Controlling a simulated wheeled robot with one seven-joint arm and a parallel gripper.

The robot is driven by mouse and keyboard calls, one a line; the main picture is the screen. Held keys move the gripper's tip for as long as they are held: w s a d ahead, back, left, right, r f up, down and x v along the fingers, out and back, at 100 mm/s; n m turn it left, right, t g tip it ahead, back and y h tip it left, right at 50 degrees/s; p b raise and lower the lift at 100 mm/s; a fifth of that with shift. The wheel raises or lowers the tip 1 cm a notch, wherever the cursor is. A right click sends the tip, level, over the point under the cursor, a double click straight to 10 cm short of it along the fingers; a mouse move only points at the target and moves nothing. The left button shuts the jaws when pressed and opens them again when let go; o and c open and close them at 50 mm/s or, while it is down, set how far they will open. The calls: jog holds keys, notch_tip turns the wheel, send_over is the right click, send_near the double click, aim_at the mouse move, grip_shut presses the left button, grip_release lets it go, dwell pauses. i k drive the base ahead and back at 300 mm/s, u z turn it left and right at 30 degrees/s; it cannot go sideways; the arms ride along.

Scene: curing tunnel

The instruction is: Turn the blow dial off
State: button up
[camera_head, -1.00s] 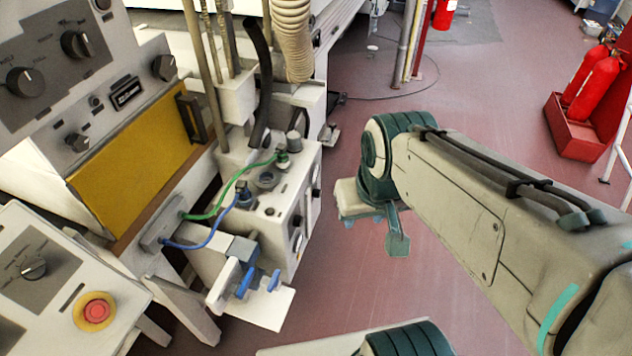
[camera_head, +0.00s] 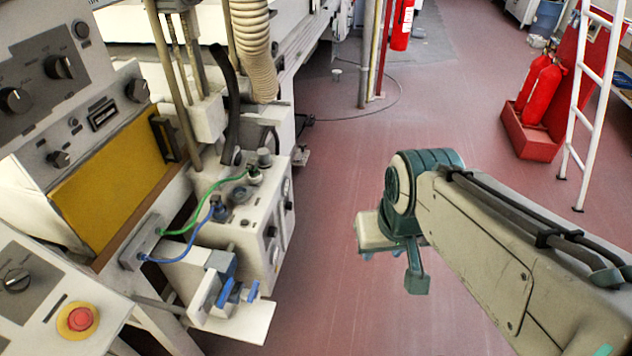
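Several black dials show at the left, and their labels are too small to read, so I cannot tell which is the blow dial. Two large dials (camera_head: 59,66) (camera_head: 15,100) sit on the grey upper panel. A third dial (camera_head: 138,90) and a small knob (camera_head: 59,159) sit on the panel around the yellow plate. Another dial (camera_head: 15,280) is on the lower left box. The white box with hoses has dark knobs (camera_head: 270,231) on its side. My gripper (camera_head: 388,254) hangs over the floor, right of these panels and apart from them. My wrist mostly hides its fingers.
A red stop button (camera_head: 79,319) is on the lower left box. A blue-handled clamp (camera_head: 228,290) juts from the machine's front. Red fire extinguishers (camera_head: 541,90) and a white ladder (camera_head: 590,110) stand at the right. The red floor (camera_head: 330,200) between machine and arm is clear.

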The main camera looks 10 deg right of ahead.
aim_at(290, 205)
jog(key=z, duration=0.1)
jog(key=i, duration=1.05)
jog(key=u, duration=0.7)
